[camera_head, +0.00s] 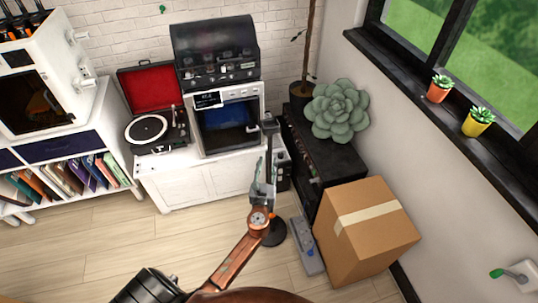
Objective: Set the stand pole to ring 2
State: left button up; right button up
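The stand has a round black base (274,234) on the floor and a thin upright pole with a dark top piece (269,124). It stands in front of the black shelf unit, right of the white cabinet. Ring marks on the pole are too small to make out. My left gripper (265,170) is grey and reaches up in front of the pole, overlapping it in the picture. Its fingers are small here, and I cannot tell whether they touch the pole or close on it. My gripper and arm hide the lower pole. My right gripper is not in view.
A cardboard box (368,236) and a flat grey device (306,246) lie to the right on the floor. The white cabinet (185,185) bears a record player (149,129) and an oven-like machine (229,122). The black shelf unit (340,160) stands behind. Floor at left (110,235) is clear.

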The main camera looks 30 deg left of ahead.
pick_arm(q)
jog(key=shift+v, duration=1.5)
